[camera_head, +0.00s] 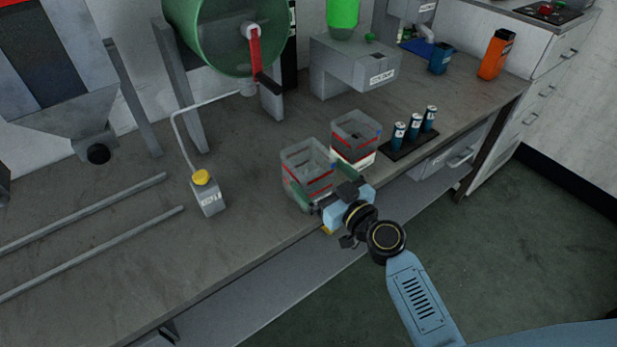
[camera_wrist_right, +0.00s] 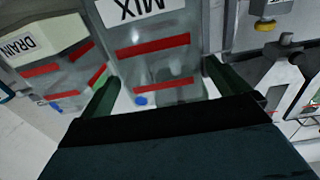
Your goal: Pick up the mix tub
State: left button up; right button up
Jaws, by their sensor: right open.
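The mix tub (camera_head: 306,165) is a clear square tub with red bands near the front edge of the bench. In the right wrist view the mix tub (camera_wrist_right: 152,62) shows its MIX label upside down. My right gripper (camera_head: 322,184) is open, with its green fingers on either side of the tub. The right wrist view also shows the right gripper (camera_wrist_right: 160,90) with the tub between its spread fingers; I cannot tell whether they touch it. My left gripper is not in view.
A similar clear tub (camera_head: 354,138), labelled DRAIN in the wrist view (camera_wrist_right: 50,60), stands close beside the mix tub. A black rack (camera_head: 398,152) with three blue cylinders is further right. Bare bench lies between bottle and mix tub.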

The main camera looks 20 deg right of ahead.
aim_at(298, 155)
jog(key=p+x, duration=0.1)
jog(key=x, duration=0.4)
jog(key=shift+a+r, duration=0.1)
jog(key=c, duration=0.9)
